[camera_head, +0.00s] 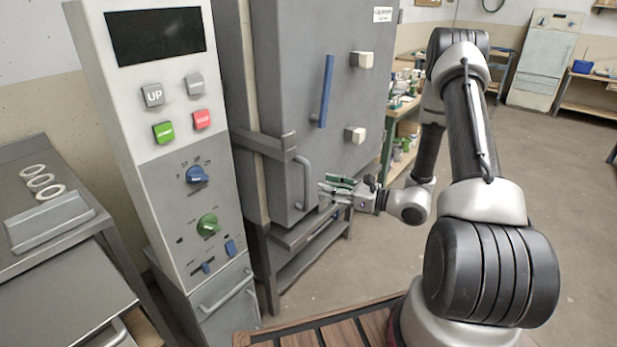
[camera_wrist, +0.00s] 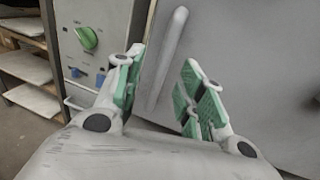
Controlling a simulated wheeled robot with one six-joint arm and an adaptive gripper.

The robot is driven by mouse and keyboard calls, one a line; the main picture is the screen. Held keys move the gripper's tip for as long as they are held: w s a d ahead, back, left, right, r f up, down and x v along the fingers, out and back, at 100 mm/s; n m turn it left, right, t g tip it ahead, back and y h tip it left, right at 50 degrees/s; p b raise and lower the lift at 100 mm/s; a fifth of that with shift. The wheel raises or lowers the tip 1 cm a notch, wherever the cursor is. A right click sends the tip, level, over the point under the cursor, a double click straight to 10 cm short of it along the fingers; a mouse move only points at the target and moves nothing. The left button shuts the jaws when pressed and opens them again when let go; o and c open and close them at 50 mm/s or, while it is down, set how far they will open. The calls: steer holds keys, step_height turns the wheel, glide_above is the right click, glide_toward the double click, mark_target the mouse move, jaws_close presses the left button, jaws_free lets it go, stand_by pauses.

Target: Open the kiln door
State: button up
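The kiln door (camera_head: 300,90) is a tall grey panel that looks shut against the kiln body. A grey vertical bar handle (camera_head: 305,182) is fixed low near its left edge, and the handle also shows in the wrist view (camera_wrist: 167,58). My gripper (camera_head: 322,190), with green-padded fingers, is just right of the handle in the head view. In the wrist view my gripper (camera_wrist: 162,58) is open, with the bar between its two fingers in the picture. The bar looks slightly beyond the fingertips; contact cannot be told.
A blue vertical handle (camera_head: 326,91) and pale blocks (camera_head: 361,60) sit higher on the door. A grey latch bracket (camera_head: 265,143) crosses the left edge. A control panel (camera_head: 165,130) stands left. Shelves (camera_head: 400,130) stand behind; floor at right is open.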

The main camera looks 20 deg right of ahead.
steer(key=x, duration=0.8)
steer(key=shift+w+d+r+t, duration=0.25)
steer(key=shift+w+r+t, duration=0.1)
steer(key=shift+r, duration=0.25)
jaws_close()
